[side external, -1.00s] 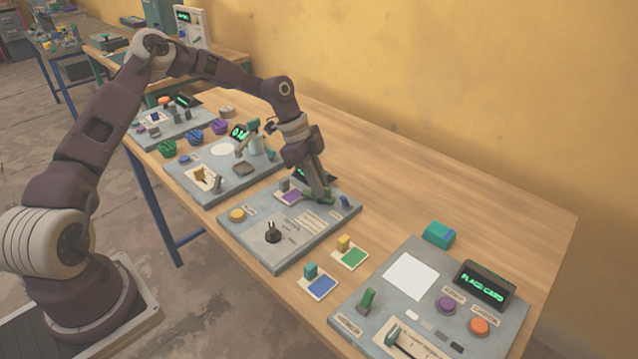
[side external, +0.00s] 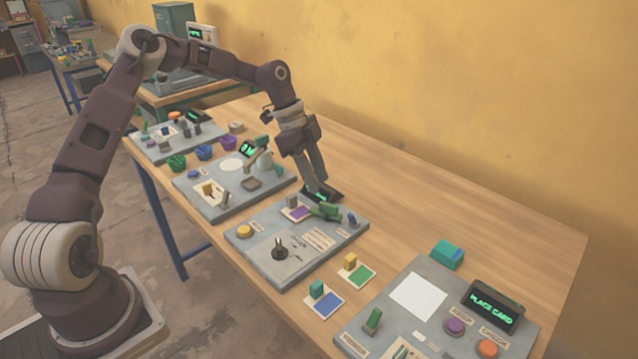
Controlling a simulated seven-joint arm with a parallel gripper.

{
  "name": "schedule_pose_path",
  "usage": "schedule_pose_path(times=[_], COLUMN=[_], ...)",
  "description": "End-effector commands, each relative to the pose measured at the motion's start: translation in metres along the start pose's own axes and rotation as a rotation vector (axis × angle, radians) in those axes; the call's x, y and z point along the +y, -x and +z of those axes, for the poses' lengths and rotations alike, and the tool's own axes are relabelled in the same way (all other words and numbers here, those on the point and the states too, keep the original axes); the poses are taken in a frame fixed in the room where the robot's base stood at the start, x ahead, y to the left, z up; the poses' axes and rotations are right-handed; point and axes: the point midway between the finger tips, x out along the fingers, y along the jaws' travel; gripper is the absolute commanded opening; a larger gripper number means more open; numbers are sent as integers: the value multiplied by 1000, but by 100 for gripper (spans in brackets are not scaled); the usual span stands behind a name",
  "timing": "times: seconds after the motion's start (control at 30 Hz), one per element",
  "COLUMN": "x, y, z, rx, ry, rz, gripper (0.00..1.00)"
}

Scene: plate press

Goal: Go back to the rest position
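My gripper (side external: 318,188) points down over the back part of the middle grey panel (side external: 262,264), close to a green part (side external: 327,211) and a dark display (side external: 322,193). Its fingers look close together, but at this size I cannot tell whether they are shut or hold anything. The arm is stretched out over the table (side external: 450,205), with the elbow high at the upper left.
The near panel (side external: 395,325) carries a white square, a "PLACE CARD" display (side external: 492,303) and knobs. A teal box (side external: 447,254) stands behind it. Coloured blocks on cards (side external: 327,303) lie between the panels. The table's back right is clear.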

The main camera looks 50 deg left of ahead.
Motion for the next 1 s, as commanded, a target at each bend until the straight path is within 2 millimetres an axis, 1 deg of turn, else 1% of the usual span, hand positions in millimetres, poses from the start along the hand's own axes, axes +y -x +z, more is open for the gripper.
schedule_pose_path(times=[0.1,0.17,0.27,0.3,0.37,0.4,0.47,0.5,0.57,0.6,0.63,0.67,0.7,0.8,0.9,1.0], x=[0,4,28,44,74,94,125,147,180,203,220,237,259,303,332,344], y=[0,3,23,36,60,76,100,116,138,151,159,166,173,182,181,179], z=[0,-4,-22,-31,-43,-49,-55,-58,-60,-59,-58,-56,-53,-45,-38,-34], rx=[0,-15,-108,-164,-250,-297,-345,-360,-357,-337,-313,-281,-232,-91,21,80], ry=[0,0,22,48,110,165,256,326,436,516,577,638,717,892,1010,1070], rz=[0,-1,-13,-30,-74,-114,-188,-242,-327,-381,-419,-451,-487,-529,-525,-512], gripper=[35,35,35,35,35,35,35,35,35,35,35,35,35,35,35,35])
